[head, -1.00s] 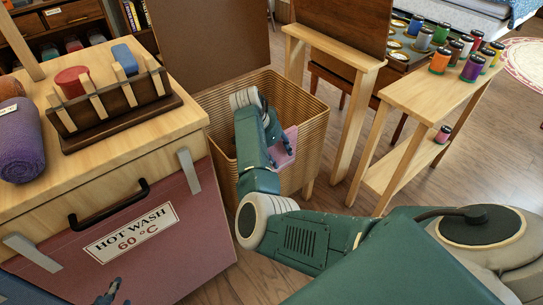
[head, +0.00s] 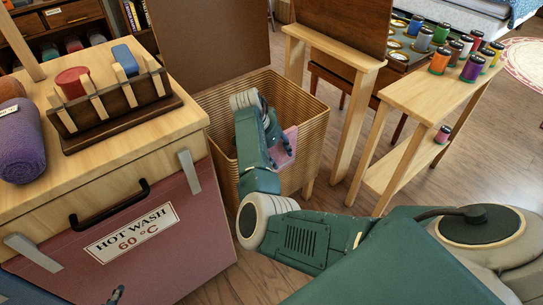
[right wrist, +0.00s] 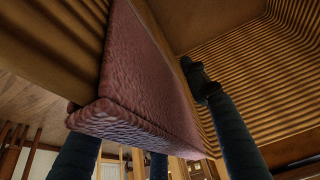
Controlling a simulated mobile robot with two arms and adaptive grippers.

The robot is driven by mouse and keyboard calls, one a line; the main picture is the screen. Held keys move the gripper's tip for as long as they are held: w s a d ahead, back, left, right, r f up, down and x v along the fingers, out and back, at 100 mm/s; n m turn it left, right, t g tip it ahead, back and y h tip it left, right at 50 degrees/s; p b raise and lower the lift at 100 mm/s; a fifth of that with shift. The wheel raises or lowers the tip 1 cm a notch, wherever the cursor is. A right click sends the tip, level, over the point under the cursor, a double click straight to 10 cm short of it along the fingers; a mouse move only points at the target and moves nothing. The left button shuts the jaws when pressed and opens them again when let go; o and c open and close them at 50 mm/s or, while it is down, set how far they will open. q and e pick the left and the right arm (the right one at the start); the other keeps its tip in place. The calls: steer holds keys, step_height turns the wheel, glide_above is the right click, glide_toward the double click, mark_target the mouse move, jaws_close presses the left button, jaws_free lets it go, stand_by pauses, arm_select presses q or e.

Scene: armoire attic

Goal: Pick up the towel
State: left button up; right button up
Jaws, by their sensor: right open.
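The pink towel (head: 290,137) lies against the right part of the wicker basket (head: 228,103) in the head view, partly hidden by my gripper. In the right wrist view the towel (right wrist: 150,85) is a thick, textured, folded pink cloth beside a wooden board and the ribbed basket wall. My right gripper (head: 273,132) reaches into the basket beside the towel. It is open, with dark fingers on either side of the towel in the wrist view and no clear grip on it.
A hot wash chest (head: 130,225) stands at left, with a purple towel roll (head: 20,145) and a wooden rack (head: 120,118) on top. A brown panel (head: 210,45) rises behind the basket. A wooden stand (head: 353,135) and a bench with spools (head: 430,95) are right of it.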

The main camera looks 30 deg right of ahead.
steer(key=shift+f, duration=0.1)
stand_by(0.9)
jaws_close()
